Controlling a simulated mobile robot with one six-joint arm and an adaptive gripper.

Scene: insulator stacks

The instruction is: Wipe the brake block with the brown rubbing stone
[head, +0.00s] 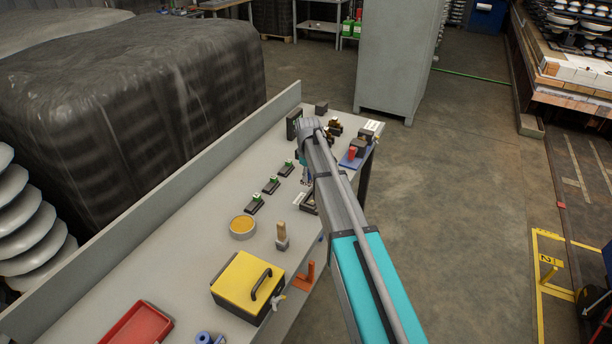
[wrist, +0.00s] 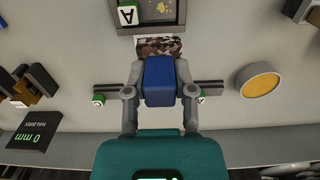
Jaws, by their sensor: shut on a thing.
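In the wrist view, my gripper (wrist: 160,78) is shut on a blue block (wrist: 159,88). A mottled brown piece (wrist: 160,46), which looks like the brown rubbing stone, shows at the block's far end. It overlaps the near edge of a dark-framed tray (wrist: 181,18) marked A; I cannot tell whether it touches it. Inside the tray is a grey-brown surface with yellow specks (wrist: 160,8), cut off by the picture's top; I cannot tell whether this is the brake block. In the head view, my arm hides most of the gripper and part of the tray (head: 309,203).
Several dark stands with green labels (head: 271,186) line the grey bench (head: 185,255). Nearby are a round ochre dish (head: 242,226), a wooden-handled tool (head: 281,236), a yellow-lidded box (head: 245,280) and a red tray (head: 138,326). A dark gauge box reading 0 mm (wrist: 35,130) stands left.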

